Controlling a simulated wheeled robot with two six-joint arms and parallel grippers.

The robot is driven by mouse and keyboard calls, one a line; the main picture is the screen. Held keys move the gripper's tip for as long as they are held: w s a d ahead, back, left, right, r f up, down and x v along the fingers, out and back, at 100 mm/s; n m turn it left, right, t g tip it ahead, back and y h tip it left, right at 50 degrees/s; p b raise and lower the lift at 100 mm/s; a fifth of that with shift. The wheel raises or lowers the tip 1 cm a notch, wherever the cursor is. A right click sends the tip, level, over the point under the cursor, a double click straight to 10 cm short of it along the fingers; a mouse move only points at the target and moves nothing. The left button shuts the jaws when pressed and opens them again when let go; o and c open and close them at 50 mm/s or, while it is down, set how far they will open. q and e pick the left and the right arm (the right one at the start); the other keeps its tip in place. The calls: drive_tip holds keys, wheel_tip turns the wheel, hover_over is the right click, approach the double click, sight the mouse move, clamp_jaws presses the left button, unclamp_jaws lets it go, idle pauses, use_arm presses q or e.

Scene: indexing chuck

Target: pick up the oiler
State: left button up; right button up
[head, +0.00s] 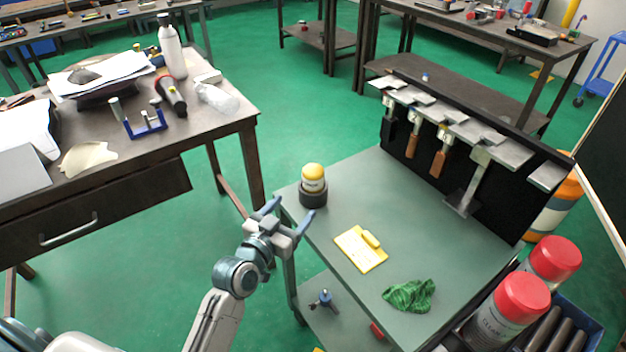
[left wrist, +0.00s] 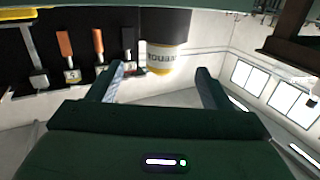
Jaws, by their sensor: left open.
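A short cylinder with a yellow top and a pale printed label, which I take for the oiler (head: 313,178), stands upright in a dark round base (head: 313,198) at the left corner of the green-grey bench. My left gripper (head: 291,211) is open and empty, just beyond the bench's left edge, with its fingers pointing towards the cylinder. In the left wrist view the oiler (left wrist: 162,64) appears upside down between and beyond the two fingers (left wrist: 160,78), and I see no contact. My right gripper is not in view.
A yellow clipboard-like pad (head: 360,250) and a green cloth (head: 408,295) lie on the bench (head: 375,205). Hanging tools (head: 440,155) line a black rack behind. Red-capped cans (head: 510,300) stand at the right. A small blue item (head: 323,299) sits on the lower shelf.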

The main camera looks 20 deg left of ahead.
sight(308, 183)
use_arm(q)
drive_tip(key=x, duration=0.4)
drive_tip(key=r+p+x, duration=0.1)
drive_tip(key=x, duration=0.1)
drive_tip(key=shift+a, duration=0.15)
drive_tip(key=shift+r+p+x, duration=0.25)
drive_tip(key=shift+p+x, duration=0.15)
drive_tip(key=shift+x, duration=0.7)
drive_tip(key=shift+r+p+x, duration=0.25)
drive_tip(key=shift+p+x, duration=0.1)
drive_tip(key=shift+x, duration=0.8)
drive_tip(key=shift+w+f, duration=0.1)
drive_tip(key=shift+w, duration=0.4)
drive_tip(key=c, duration=1.2)
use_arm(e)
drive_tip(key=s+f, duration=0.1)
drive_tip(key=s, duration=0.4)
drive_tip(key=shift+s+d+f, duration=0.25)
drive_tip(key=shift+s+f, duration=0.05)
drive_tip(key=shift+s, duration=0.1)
